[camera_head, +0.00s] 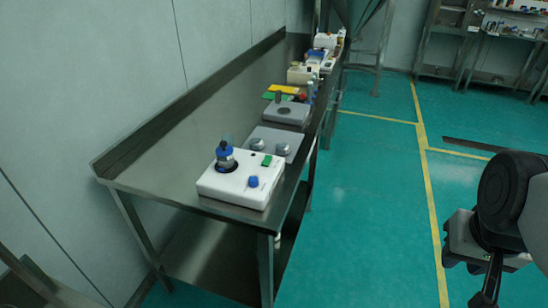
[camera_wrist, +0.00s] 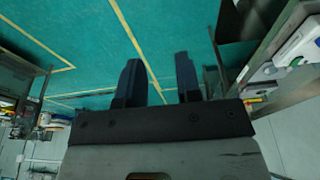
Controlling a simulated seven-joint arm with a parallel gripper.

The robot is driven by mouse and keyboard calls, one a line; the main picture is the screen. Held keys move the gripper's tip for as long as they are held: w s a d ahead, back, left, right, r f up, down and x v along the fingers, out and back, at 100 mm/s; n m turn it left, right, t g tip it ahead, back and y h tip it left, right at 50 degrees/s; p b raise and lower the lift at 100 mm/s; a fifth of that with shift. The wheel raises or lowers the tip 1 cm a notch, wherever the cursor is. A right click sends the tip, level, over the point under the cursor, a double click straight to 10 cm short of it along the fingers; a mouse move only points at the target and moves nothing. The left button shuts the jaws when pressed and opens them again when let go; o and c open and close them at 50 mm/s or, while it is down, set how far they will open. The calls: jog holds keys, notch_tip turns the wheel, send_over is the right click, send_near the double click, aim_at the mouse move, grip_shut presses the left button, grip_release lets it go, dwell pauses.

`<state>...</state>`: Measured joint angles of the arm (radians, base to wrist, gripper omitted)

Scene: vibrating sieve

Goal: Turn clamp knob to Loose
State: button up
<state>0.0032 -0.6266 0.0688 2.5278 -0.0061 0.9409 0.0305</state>
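A white machine (camera_head: 216,187) stands at the near end of the steel bench. On its top are a jar-like cylinder with a blue cap (camera_head: 224,148), a blue knob (camera_head: 253,182) and a green button (camera_head: 267,160). I cannot tell which part is the clamp knob, and no Loose mark is readable. My gripper (camera_wrist: 158,72) is open and empty in the wrist view, its two dark fingers apart over the floor. In the head view it hangs at the lower right, well away from the bench. Part of a white device (camera_wrist: 298,42) shows at the wrist view's right edge.
The steel bench (camera_head: 150,181) runs along the wall. Behind the white machine are a grey plate with two round parts (camera_head: 270,136), a grey device (camera_head: 287,112) and several instruments. The green floor (camera_head: 370,200) between bench and arm is clear. Shelves stand at the back right.

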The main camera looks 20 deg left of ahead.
jog(key=shift+o, duration=1.1)
jog(key=shift+w+a+r, duration=0.1)
jog(key=shift+w+a, duration=0.15)
jog(key=shift+w, duration=0.1)
jog(key=shift+o, duration=0.9)
jog(key=w+a+m+y, duration=0.1)
jog(key=w+a+m, duration=0.2)
jog(key=w+a, duration=0.4)
jog(key=shift+w+a+r+m+g+y, duration=0.3)
jog(key=shift+w+a+g, duration=0.1)
jog(key=shift+w, duration=0.7)
jog(key=m+g+y, duration=0.3)
jog(key=m, duration=0.8)
send_near(253, 178)
jog(key=f, duration=0.1)
jog(key=shift+s+a+f, duration=0.1)
jog(key=shift+a+f, duration=0.05)
jog(key=shift+a, duration=0.15)
jog(key=shift+f, duration=0.15)
jog(key=shift+x, duration=3.75)
